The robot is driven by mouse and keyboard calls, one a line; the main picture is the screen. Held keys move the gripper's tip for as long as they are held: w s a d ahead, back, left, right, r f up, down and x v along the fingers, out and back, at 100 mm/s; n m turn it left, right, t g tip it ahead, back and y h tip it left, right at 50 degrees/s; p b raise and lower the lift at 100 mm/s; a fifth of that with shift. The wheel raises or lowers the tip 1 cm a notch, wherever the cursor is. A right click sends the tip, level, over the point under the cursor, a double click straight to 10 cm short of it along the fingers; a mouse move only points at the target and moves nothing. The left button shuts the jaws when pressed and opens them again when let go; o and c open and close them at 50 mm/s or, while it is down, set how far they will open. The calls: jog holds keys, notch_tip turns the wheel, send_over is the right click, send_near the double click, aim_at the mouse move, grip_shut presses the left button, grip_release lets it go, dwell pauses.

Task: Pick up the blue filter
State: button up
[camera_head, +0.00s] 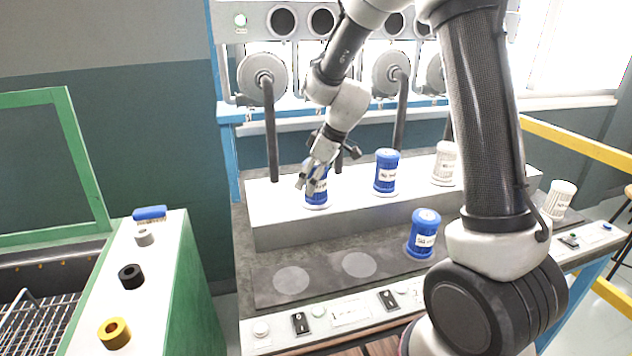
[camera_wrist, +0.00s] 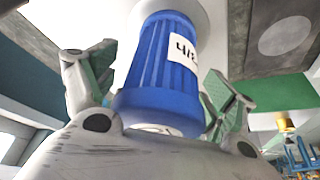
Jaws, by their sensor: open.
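Three blue filters show in the head view. The left one (camera_head: 316,196) stands on the raised white ledge, partly hidden by my gripper (camera_head: 308,184). A second blue filter (camera_head: 386,172) stands to its right on the same ledge. A third (camera_head: 423,236) stands lower, on the dark mat. In the wrist view, a ribbed blue filter (camera_wrist: 166,70) with a white label lies between the green-padded fingers of my gripper (camera_wrist: 160,85). The fingers are open, one on each side; whether either touches it I cannot tell.
White filters stand on the ledge (camera_head: 445,164) and at the far right (camera_head: 558,200). The dark mat (camera_head: 325,262) has two bare pale discs. A green-sided bench (camera_head: 190,290) with small rings is at left. Hoses rise behind the ledge.

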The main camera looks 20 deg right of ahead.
jog(key=shift+w+a+f, duration=0.1)
jog(key=shift+f, duration=0.25)
jog(key=c, duration=1)
